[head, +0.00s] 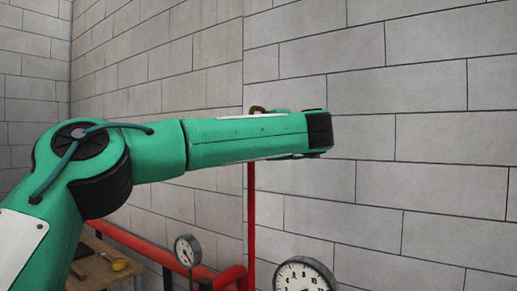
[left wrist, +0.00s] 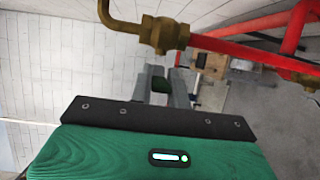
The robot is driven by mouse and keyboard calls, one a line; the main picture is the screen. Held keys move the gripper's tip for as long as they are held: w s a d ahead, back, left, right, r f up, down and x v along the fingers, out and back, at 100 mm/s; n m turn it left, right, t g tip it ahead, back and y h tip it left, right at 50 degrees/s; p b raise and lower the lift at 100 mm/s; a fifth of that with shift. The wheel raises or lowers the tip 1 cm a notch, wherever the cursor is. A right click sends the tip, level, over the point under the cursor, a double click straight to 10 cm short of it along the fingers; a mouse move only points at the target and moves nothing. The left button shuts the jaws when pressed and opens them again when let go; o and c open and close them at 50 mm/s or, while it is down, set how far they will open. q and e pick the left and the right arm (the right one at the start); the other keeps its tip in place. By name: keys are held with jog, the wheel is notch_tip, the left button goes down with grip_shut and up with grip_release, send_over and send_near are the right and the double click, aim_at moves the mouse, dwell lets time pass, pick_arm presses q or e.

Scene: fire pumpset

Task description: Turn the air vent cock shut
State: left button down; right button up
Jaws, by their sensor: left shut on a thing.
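The air vent cock is a brass fitting (left wrist: 165,35) with a bent brass outlet pipe, at the top of the left wrist view. In the head view only a small brass bit (head: 258,110) shows above my left arm. My left gripper (left wrist: 162,74) shows in the left wrist view as two grey fingers reaching up to just below the brass body. It is shut on the cock's handle, which is mostly hidden between the fingers. In the head view my green arm hides the fingers. My right gripper is in neither view.
A red vertical pipe (head: 251,215) stands below my forearm. Two gauges, a smaller one (head: 187,250) and a larger one (head: 303,276), are at the bottom. A wooden bench (head: 97,272) is at lower left. Grey block walls (head: 430,130) stand behind.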

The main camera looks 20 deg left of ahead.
pick_arm(q)
jog(key=shift+f+t+b, duration=0.3)
jog(key=shift+f+b, duration=0.1)
jog(key=shift+b, duration=0.05)
dwell(0.3)
jog(key=c, duration=1.3)
grip_release()
jog(key=shift+c, duration=0.2)
